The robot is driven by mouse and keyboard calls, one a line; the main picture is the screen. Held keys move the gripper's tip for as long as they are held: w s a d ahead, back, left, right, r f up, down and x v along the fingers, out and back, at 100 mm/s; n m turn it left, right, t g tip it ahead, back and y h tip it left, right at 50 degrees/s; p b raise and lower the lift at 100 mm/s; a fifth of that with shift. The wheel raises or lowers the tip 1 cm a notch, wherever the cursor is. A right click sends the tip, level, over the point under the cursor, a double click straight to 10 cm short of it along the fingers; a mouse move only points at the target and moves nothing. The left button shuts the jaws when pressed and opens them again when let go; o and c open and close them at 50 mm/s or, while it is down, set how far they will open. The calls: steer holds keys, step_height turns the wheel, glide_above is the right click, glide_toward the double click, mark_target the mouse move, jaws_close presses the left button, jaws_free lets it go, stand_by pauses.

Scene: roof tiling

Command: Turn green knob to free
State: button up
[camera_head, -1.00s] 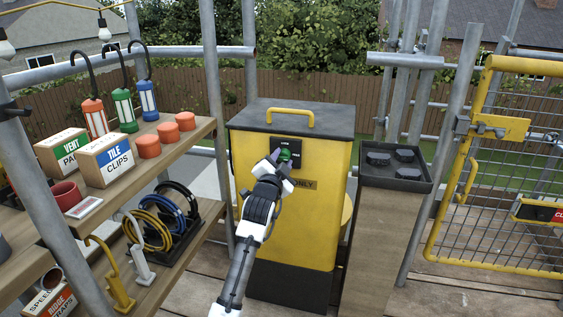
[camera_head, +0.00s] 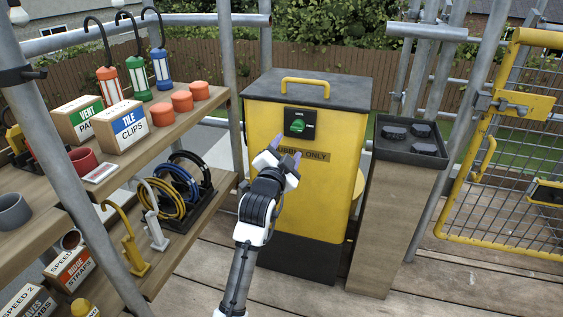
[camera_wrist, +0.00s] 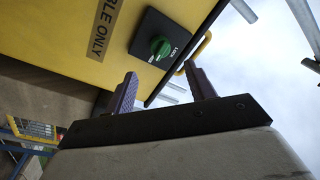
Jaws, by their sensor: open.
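The green knob (camera_head: 298,125) sits on a black square plate (camera_head: 310,116) on the upper front of a yellow bin (camera_head: 322,190) with a dark lid. The knob also shows in the wrist view (camera_wrist: 161,47), with small white lettering on two sides of its plate. I cannot tell for certain which label the knob points at. My gripper (camera_head: 285,147) is open and empty, below and a little left of the knob and apart from it. In the wrist view my gripper's two fingers (camera_wrist: 160,74) stand spread with nothing between them.
Wooden shelves (camera_head: 185,120) with lanterns, boxes and cable reels stand on the left. A post with a black tray (camera_head: 440,150) stands right of the bin. A yellow mesh gate (camera_head: 500,230) and scaffold poles are at the right.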

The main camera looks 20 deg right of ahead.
steer(key=v, duration=0.5)
